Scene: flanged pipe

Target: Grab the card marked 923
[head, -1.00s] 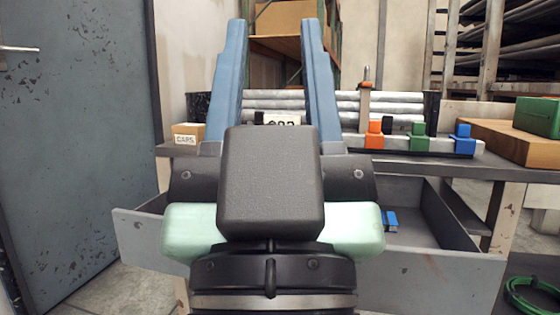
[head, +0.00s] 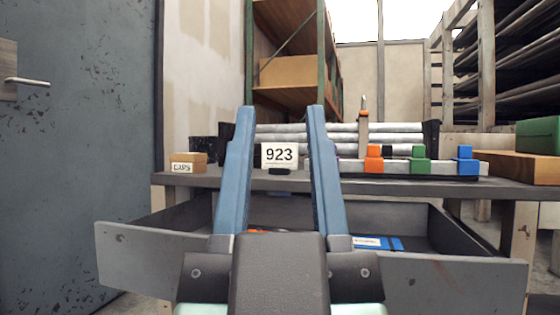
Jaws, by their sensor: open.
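The white card marked 923 (head: 279,155) stands upright on the bench top, in a small dark holder (head: 280,171). In the picture the card shows in the gap between the fingers. Nothing is held, and I cannot tell how far the fingertips are from the card.
The bench (head: 400,184) has an open drawer (head: 440,285) in front, holding a blue item (head: 376,243). A CAPS box (head: 188,162) stands left. Orange (head: 374,160), green (head: 419,160) and blue (head: 464,161) blocks stand right. Grey pipes (head: 385,133) lie behind.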

